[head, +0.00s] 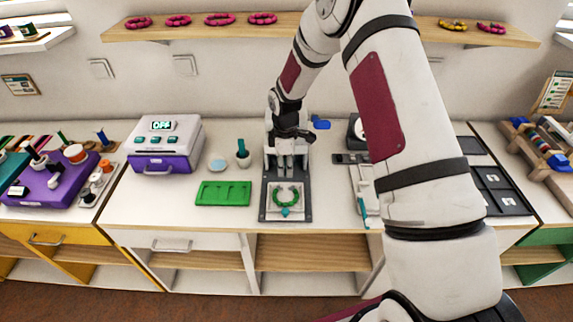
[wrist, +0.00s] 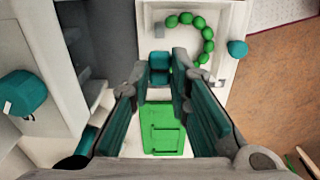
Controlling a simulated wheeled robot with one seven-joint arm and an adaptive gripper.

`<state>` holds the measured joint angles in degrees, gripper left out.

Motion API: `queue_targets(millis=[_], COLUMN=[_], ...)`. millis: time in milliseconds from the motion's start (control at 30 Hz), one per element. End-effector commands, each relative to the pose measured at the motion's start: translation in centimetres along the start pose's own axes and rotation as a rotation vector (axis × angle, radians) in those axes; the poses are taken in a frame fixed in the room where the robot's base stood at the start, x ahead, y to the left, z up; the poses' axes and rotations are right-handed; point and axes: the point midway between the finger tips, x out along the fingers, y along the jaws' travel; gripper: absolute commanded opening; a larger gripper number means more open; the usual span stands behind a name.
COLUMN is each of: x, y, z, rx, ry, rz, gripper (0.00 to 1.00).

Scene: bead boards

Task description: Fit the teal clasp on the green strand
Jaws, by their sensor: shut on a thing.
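The green strand (head: 276,198) lies as an open ring of beads on a pale square plate at the front of a dark grey board (head: 265,212). Its gap faces the back wall. A teal pendant-like piece (head: 285,212) sits at its front, and it also shows in the wrist view (wrist: 237,48). My gripper (head: 286,170) is above the board, behind the strand, pointing down. In the wrist view, its fingers are shut on the teal clasp (wrist: 160,67), a small block. The clasp is apart from the strand's beads (wrist: 208,32) there. I cannot make out the clasp in the head view.
A green slotted tray (head: 223,193) lies left of the board. A white fixture (head: 366,185) stands to the right.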

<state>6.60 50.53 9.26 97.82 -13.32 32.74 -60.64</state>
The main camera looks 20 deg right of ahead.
Motion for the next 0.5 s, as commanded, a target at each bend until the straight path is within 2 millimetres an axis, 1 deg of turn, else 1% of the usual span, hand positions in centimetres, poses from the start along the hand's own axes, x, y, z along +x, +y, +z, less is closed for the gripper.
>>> queue_targets(millis=[167, 500], x=[0.7, 3.7], y=[0.1, 0.0], z=[0.0, 0.0], rx=[-0.009, -0.007], ry=[0.001, -0.001], rz=[0.000, -0.002], gripper=[0.00, 0.00])
